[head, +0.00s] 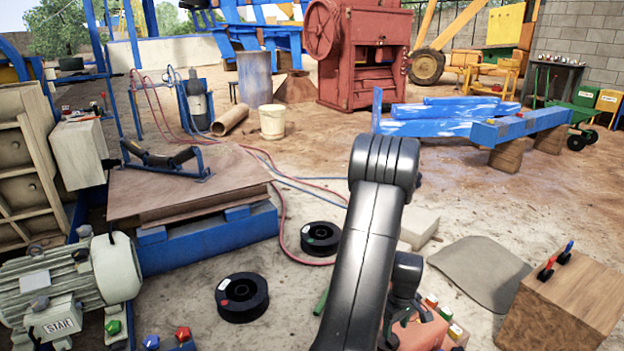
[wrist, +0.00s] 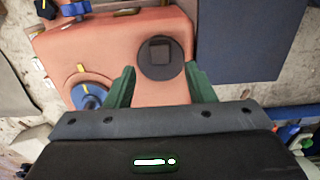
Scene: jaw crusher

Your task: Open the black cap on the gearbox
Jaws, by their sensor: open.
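The orange gearbox (wrist: 90,42) fills the upper left and middle of the wrist view. The black cap (wrist: 161,57) is a dark disc with a raised square in its centre, on the gearbox face near its right edge. My gripper (wrist: 160,68) is open, with its two green fingers apart on either side of the cap's lower part in the picture. I cannot tell whether the fingers touch it. In the head view, the gearbox (head: 425,335) shows partly at the bottom, behind my black arm.
A blue round part with a yellow mark (wrist: 88,97) is on the gearbox left of my fingers. In the head view, a wooden block (head: 560,310) stands at right, two black rings (head: 242,297) lie on the floor, and a grey motor (head: 75,285) is at left.

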